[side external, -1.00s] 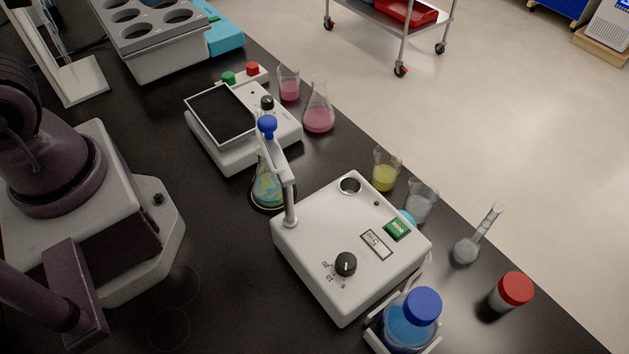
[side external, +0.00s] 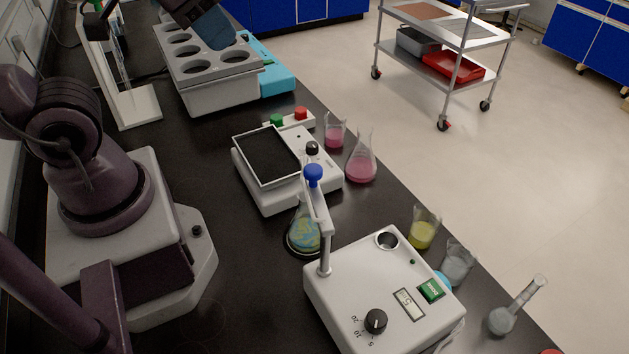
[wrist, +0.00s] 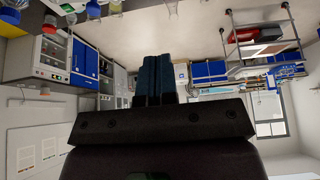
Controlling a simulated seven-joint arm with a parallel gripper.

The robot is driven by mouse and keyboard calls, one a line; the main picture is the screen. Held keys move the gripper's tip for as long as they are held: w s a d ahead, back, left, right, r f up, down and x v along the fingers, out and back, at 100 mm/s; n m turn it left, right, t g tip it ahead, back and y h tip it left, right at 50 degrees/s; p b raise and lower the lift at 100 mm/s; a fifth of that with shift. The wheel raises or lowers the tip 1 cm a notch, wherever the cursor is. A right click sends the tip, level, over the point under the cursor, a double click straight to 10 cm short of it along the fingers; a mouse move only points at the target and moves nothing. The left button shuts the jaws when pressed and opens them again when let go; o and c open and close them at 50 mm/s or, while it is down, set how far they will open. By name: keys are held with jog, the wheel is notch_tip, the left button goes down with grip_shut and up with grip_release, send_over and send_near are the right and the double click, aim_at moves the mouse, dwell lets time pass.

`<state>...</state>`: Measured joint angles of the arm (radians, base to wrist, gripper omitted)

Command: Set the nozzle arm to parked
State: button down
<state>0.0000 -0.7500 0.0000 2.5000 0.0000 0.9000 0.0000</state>
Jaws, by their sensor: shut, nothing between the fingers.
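The nozzle arm (side external: 318,212) is a pale bar on a post at the left corner of the white dosing unit (side external: 345,268). A blue knob (side external: 313,174) tops its far end. The arm reaches out over a flask (side external: 304,234) with yellow-blue contents, which stands beside the unit. My gripper (side external: 222,38) is at the top of the side view, above the grey rack and well away from the nozzle arm. In the wrist view its blue fingers (wrist: 153,62) are shut together with nothing between them.
A hotplate-like device (side external: 265,160) stands behind the flask. Pink-filled glassware (side external: 361,165), a yellow beaker (side external: 424,228) and a round flask (side external: 502,320) line the bench's right edge. The grey rack (side external: 215,92) stands at the back. Bare bench lies left of the dosing unit.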

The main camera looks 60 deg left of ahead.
dwell(0.3)
jog(key=c, duration=1.6)
grip_release()
jog(key=o, duration=0.7)
jog(key=d, duration=0.1)
jog(key=w+d+f+m+g, duration=0.1)
jog(key=w+d+m, duration=0.1)
jog(key=shift+w+d+f+g+h, duration=0.2)
jog(key=shift+d+f+g+h, duration=0.1)
jog(key=shift+g, duration=0.1)
jog(key=m+g, duration=0.4)
jog(key=m, duration=1.2)
send_near(313, 168)
jog(key=f, duration=0.8)
jog(key=shift+s+d+f, duration=0.15)
jog(key=shift+d+f, duration=0.1)
jog(key=shift+f, duration=0.15)
grip_shut()
